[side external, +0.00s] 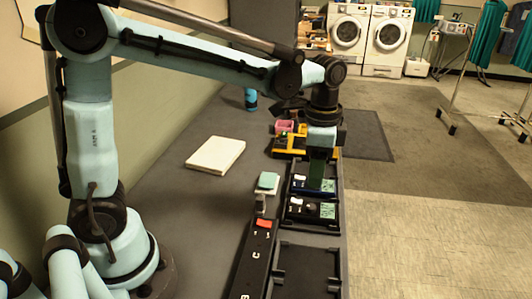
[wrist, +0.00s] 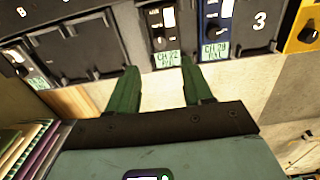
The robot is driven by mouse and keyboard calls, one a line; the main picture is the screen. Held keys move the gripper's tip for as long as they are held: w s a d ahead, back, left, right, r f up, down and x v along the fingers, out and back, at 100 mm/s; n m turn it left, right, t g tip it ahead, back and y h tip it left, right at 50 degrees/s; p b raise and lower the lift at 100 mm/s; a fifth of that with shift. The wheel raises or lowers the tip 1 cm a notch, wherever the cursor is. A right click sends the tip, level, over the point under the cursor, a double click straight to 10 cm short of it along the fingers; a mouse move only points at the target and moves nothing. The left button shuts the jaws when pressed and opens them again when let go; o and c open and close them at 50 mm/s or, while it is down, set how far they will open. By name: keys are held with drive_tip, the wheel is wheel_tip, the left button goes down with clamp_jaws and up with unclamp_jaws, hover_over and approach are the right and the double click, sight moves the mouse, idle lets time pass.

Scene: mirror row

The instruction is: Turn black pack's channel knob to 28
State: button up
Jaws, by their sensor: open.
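The black pack (side external: 300,209) sits in the dark tray row in the side view, with a green label at its right. It also shows at the top of the wrist view (wrist: 153,19), with a dark channel knob (wrist: 158,42) above a small handwritten label that looks like CH 22. A blue pack (wrist: 212,15) stands just right of it, its label looking like CH 28. My gripper (wrist: 160,88) is open and empty, its two green fingers apart below the black pack's label. In the side view my gripper (side external: 319,168) hangs over the row, partly hiding the blue pack.
A yellow pack (side external: 287,145) and a pink box (side external: 284,126) stand farther along the row. A black strip with a red switch (side external: 263,224) lies left of the tray. A white book (side external: 215,155) lies on the grey table, with clear room around it.

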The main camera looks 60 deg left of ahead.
sight(311, 206)
wheel_tip(311, 206, down, 9)
drive_tip(key=shift+f, duration=0.15)
idle(0.4)
clamp_jaws()
